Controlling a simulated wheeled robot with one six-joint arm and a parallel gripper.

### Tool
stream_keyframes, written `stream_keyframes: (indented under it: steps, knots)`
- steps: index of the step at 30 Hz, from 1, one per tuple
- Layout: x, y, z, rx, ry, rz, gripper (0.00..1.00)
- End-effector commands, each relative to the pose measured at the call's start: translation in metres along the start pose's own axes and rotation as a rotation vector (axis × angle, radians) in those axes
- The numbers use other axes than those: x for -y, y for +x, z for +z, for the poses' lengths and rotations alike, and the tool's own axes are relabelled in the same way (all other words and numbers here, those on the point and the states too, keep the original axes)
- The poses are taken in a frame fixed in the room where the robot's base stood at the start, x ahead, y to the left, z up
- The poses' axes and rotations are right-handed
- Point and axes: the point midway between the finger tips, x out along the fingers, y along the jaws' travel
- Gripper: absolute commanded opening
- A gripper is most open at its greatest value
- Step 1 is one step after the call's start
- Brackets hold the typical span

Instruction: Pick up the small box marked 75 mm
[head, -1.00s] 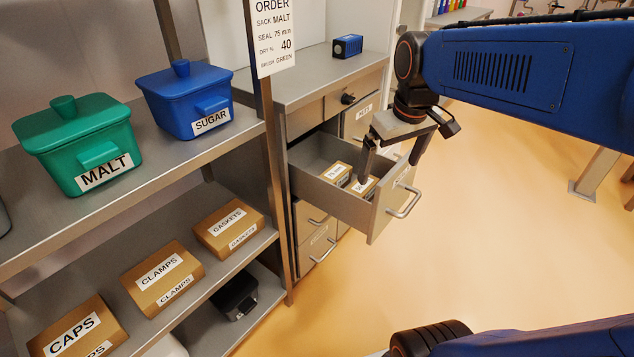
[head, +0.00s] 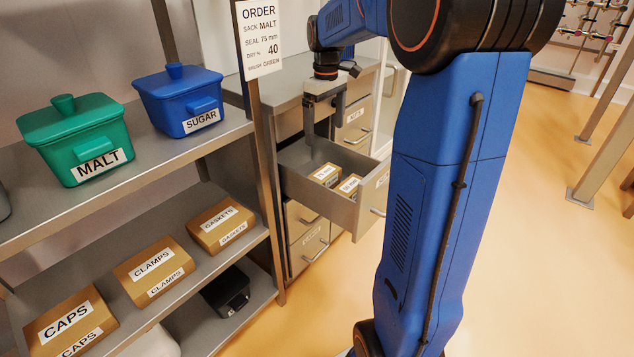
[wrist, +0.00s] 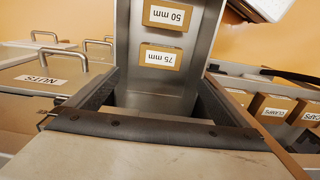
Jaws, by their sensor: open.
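The small box marked 75 mm (wrist: 161,57) lies in the open drawer (head: 318,202). In the wrist view its label is upside down. The box marked 50 mm (wrist: 167,14) lies beyond it, with a gap between. My gripper (head: 324,125) is open and empty, above the rear part of the drawer. In the wrist view its fingers (wrist: 160,78) are spread wide, with the 75 mm box just beyond the fingertips. Neither finger appears to touch a box.
Drawer walls stand close around the boxes. A drawer marked NUTS (wrist: 40,82) is beside it. The shelf at left holds a green MALT tub (head: 76,138), a blue SUGAR tub (head: 178,98) and cartons such as GASKETS (head: 220,226). An order sign (head: 258,38) hangs on the shelf post.

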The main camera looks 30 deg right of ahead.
Motion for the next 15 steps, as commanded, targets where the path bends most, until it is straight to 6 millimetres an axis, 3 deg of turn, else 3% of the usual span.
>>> stream_keyframes:
  steps: [5, 15]
  knots:
    - [-0.001, 0.019, 0.0, 0.004, -0.001, -0.003, 1.0]
    - [0.0, 0.079, 0.0, 0.003, 0.0, -0.003, 1.0]
